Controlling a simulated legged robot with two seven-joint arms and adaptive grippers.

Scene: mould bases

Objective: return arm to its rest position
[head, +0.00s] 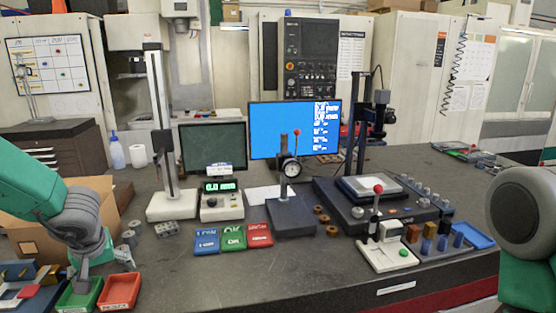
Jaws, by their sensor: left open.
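My left arm comes in from the left edge, green with a grey wrist. My left gripper (82,272) points down at the lower left, above or in front of a small green bin (79,296). Its fingers show small and look open; I see nothing held between them. My right arm shows only as a large grey joint and a green link at the right edge. My right gripper is out of view.
A red bin (119,291) and a cardboard box (38,238) are close to the left gripper. Blue, green and red trays (233,238), a height gauge (172,203), a dial gauge stand (291,214) and a lever fixture (386,254) stand on the bench. The front middle is clear.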

